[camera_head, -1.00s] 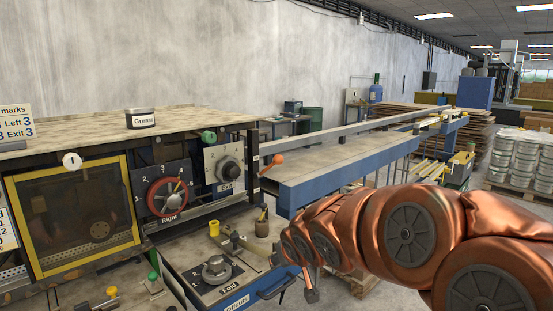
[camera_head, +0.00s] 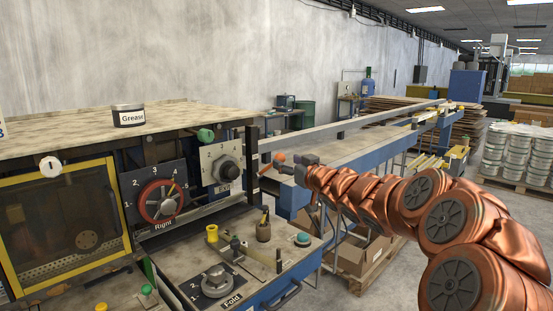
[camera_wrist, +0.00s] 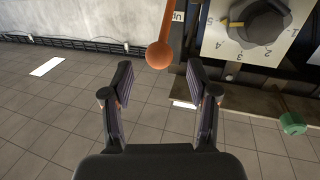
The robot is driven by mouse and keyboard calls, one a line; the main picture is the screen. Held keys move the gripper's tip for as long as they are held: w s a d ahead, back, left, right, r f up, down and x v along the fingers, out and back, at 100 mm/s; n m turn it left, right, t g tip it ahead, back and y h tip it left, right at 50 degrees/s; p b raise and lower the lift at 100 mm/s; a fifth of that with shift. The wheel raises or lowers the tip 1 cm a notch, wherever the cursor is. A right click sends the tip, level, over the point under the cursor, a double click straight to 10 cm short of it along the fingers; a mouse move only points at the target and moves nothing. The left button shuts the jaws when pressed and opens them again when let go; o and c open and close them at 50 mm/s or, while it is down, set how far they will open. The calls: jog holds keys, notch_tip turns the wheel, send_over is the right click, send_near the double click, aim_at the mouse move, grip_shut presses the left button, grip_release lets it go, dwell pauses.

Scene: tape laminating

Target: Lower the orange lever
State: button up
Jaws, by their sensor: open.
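The orange lever has a round knob (camera_head: 279,158) and sticks out beside the Exit dial plate in the head view. In the wrist view the orange lever (camera_wrist: 160,54) hangs into the top middle of the picture, its ball end just beyond and between my fingertips. My gripper (camera_head: 285,168) is at the lever in the head view, at the end of my outstretched copper arm. In the wrist view my gripper (camera_wrist: 160,80) is open, with one finger on each side and nothing between the pads. Whether a finger touches the lever I cannot tell.
The Exit dial (camera_head: 227,169) stands left of the lever; it also shows in the wrist view (camera_wrist: 262,22). A green knob (camera_wrist: 292,123) is at the right there. The red Right dial (camera_head: 161,201), Fold dial (camera_head: 216,281) and blue-edged conveyor table (camera_head: 345,160) are nearby.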

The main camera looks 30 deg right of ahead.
aim_at(283, 160)
jog(key=shift+w+d+p, duration=0.2)
jog(key=shift+w+p, duration=0.25)
jog(key=shift+w, duration=2.2)
grip_shut()
